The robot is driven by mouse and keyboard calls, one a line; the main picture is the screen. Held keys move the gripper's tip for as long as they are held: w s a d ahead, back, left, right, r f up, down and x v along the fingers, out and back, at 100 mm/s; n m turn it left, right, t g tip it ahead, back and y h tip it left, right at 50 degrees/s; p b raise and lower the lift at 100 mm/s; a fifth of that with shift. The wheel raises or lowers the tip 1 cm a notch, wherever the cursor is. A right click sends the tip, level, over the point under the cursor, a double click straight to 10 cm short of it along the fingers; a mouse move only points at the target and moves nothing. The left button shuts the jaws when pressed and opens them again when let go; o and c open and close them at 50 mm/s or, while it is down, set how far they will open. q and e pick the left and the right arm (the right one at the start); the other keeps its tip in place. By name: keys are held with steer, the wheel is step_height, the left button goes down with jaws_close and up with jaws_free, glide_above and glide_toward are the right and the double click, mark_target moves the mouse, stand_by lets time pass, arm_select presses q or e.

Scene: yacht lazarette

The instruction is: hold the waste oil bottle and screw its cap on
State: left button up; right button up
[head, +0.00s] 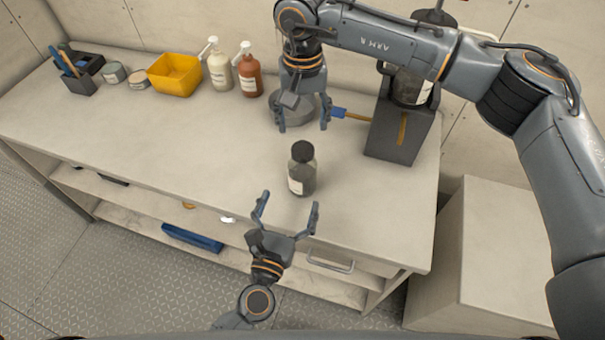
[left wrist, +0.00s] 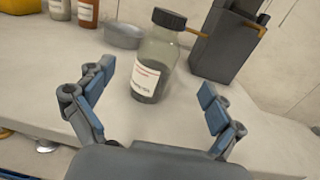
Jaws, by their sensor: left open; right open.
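The waste oil bottle (head: 301,178), clear with dark contents and a white label, stands upright near the front edge of the bench. Its black cap (head: 302,151) sits on top; I cannot tell how tightly. The left wrist view also shows the bottle (left wrist: 155,66) and cap (left wrist: 169,18). My left gripper (head: 287,204) is open at the bench's front edge, its fingers pointing at the bottle without touching it. My right gripper (head: 302,126) is open and empty, pointing down above and behind the bottle, apart from the cap.
A round grey dish (head: 297,110) lies behind the bottle, near my right gripper. A dark grey box (head: 400,135) stands to the right, with a blue-tipped brush (head: 350,115) beside it. Pump bottles (head: 250,75) and a yellow bin (head: 175,75) stand at the back left. The bench's left-middle is clear.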

mark_target(303, 164)
arm_select(q)
steer(key=x, duration=1.1)
steer(key=shift+w+d, duration=0.1)
jaws_close()
arm_select(e)
steer(key=m, duration=0.9)
steer(key=shift+f, duration=0.1)
steer(key=shift+f, duration=3.95)
